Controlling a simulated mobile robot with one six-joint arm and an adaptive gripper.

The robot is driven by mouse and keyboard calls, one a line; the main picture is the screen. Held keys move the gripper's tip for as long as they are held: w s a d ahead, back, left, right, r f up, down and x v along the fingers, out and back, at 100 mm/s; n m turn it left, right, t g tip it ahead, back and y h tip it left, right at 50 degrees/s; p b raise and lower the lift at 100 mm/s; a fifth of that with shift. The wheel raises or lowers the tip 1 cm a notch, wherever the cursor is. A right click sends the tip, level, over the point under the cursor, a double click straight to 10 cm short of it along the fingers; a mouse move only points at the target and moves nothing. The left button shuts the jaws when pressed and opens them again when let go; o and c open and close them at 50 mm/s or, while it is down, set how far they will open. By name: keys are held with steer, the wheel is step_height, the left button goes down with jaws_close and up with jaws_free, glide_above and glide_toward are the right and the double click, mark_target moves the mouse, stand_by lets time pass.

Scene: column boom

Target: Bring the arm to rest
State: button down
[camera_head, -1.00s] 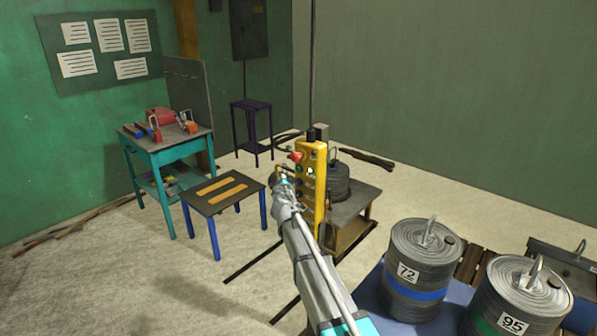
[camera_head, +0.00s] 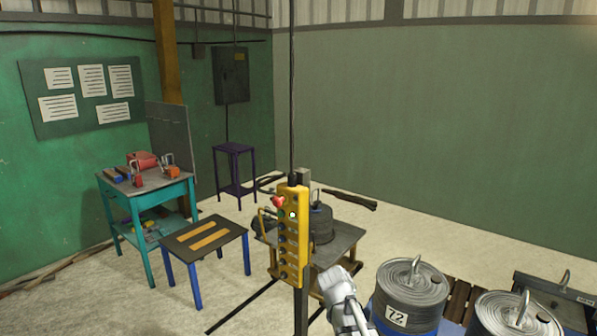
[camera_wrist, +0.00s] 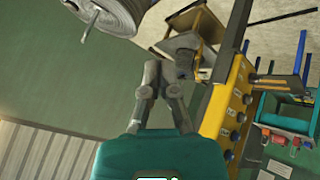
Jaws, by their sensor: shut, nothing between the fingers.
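My gripper (camera_head: 337,282) is low in the middle of the head view, with part of my arm leading down from it. It appears to the lower right of the yellow control pendant (camera_head: 292,240). In the wrist view my gripper (camera_wrist: 164,70) points up the picture with its fingers shut and nothing held. The pendant also shows in the wrist view (camera_wrist: 229,100), tilted and just right of the fingers.
A low table (camera_head: 345,243) with a dark drum (camera_head: 320,224) stands behind the pendant. A small blue-legged table (camera_head: 190,259) and a teal workbench (camera_head: 150,184) stand left. Pale floor lies between.

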steer(key=s+d+f+g+y, duration=0.1)
steer(key=s+f+g+y, duration=0.1)
steer(key=s, duration=0.8)
steer(key=s+d+f+m+g+y, duration=0.1)
steer(key=s+g, duration=0.3)
steer(key=s, duration=0.6)
steer(key=shift+f+g+y, duration=0.4)
steer(key=shift+f+y, duration=0.2)
steer(key=shift+f, duration=0.05)
